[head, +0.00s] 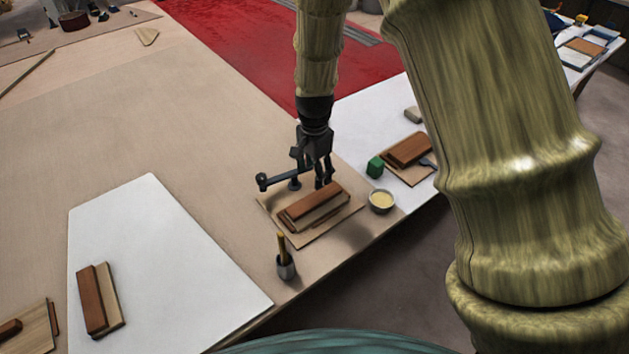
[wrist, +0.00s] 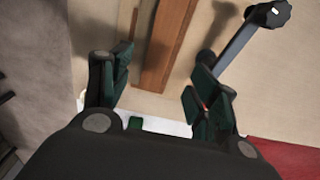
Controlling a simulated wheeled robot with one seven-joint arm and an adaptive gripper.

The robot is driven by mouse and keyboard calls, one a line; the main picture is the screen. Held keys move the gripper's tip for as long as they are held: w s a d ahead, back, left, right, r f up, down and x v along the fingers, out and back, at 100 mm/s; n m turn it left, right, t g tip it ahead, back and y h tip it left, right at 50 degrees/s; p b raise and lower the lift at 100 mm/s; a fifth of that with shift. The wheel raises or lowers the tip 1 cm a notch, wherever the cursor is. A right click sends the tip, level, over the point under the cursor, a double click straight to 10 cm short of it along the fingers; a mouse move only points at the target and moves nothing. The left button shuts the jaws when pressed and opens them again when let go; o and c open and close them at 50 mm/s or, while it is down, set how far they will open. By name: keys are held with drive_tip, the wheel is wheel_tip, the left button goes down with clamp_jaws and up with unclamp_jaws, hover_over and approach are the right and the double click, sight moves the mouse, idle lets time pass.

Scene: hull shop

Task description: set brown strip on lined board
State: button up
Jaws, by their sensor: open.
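A brown strip (head: 309,201) lies on top of a paler wooden piece (head: 322,215) on a thin tan board (head: 304,240) near the table edge. This board may be the lined one; its markings are too small to read for certain. My gripper (head: 325,184) points down, just behind the strip's far side, open and empty. In the wrist view the brown strip (wrist: 165,45) runs lengthwise between the spread fingers of my gripper (wrist: 160,72). I cannot tell the height gap between fingertips and strip.
Other brown pieces lie on the white sheet (head: 150,240) and right-hand board (head: 417,174). The table's left middle is clear.

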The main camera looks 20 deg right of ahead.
drive_tip(key=shift+r, duration=0.8)
